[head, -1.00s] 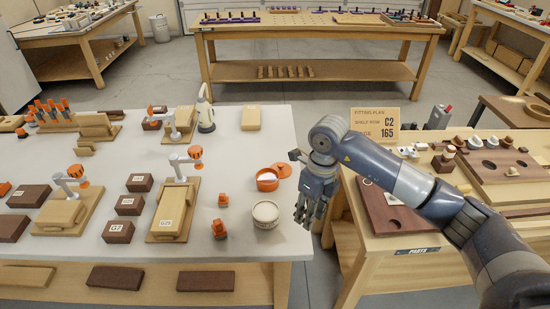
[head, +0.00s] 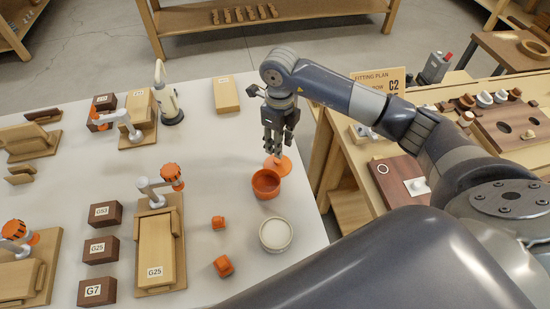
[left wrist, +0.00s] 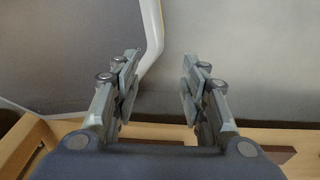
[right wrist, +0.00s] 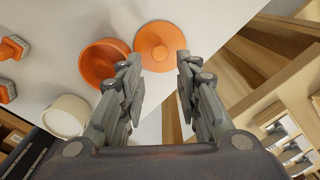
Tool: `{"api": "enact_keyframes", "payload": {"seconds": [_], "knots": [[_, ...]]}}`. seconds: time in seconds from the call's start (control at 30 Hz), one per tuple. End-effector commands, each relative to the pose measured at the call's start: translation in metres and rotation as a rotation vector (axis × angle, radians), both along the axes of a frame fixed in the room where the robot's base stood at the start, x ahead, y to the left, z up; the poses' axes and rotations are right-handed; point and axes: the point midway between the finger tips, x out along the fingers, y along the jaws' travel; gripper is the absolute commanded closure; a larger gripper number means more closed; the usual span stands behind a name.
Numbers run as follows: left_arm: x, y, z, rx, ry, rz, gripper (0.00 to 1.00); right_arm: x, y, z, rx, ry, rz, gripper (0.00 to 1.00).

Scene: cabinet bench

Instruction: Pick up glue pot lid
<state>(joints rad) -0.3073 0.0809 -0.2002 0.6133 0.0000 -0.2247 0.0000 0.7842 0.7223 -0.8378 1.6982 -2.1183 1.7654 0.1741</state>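The glue pot lid (head: 279,164) is a flat orange disc with a small knob, lying on the white table near its right edge. It also shows in the right wrist view (right wrist: 160,46). The open orange glue pot (head: 266,184) stands beside it, nearer to me. My right gripper (head: 274,152) is above the lid, pointing down, and its fingers hide part of it. In the right wrist view its fingers (right wrist: 160,68) are spread and empty, with the lid just beyond the tips. My left gripper (left wrist: 158,60) is open and empty, away from the pot.
A round cream tub (head: 276,234) and two small orange pieces (head: 222,265) stand near the pot. A wooden block labelled G25 (head: 156,250) lies farther left. The side bench (head: 400,205) stands to the right across a gap.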

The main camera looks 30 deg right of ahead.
Motion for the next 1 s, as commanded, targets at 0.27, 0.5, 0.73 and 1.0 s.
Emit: {"api": "enact_keyframes", "payload": {"seconds": [0.27, 0.5, 0.73, 1.0], "knots": [[-0.003, -0.001, 0.007, -0.002, 0.001, -0.001, 0.6, 0.0, 0.001, -0.027, 0.001, 0.0, 0.0, 0.69], [0.022, -0.003, 0.024, -0.006, -0.036, -0.001, 0.6, 0.001, 0.001, -0.06, 0.002, 0.003, -0.002, 0.69], [0.02, -0.003, 0.025, -0.005, -0.033, 0.0, 0.6, 0.002, 0.001, -0.077, 0.002, -0.001, -0.001, 0.69], [0.008, -0.002, 0.024, -0.003, -0.014, 0.001, 0.6, 0.002, 0.001, -0.077, 0.001, -0.002, -0.001, 0.93]]}}
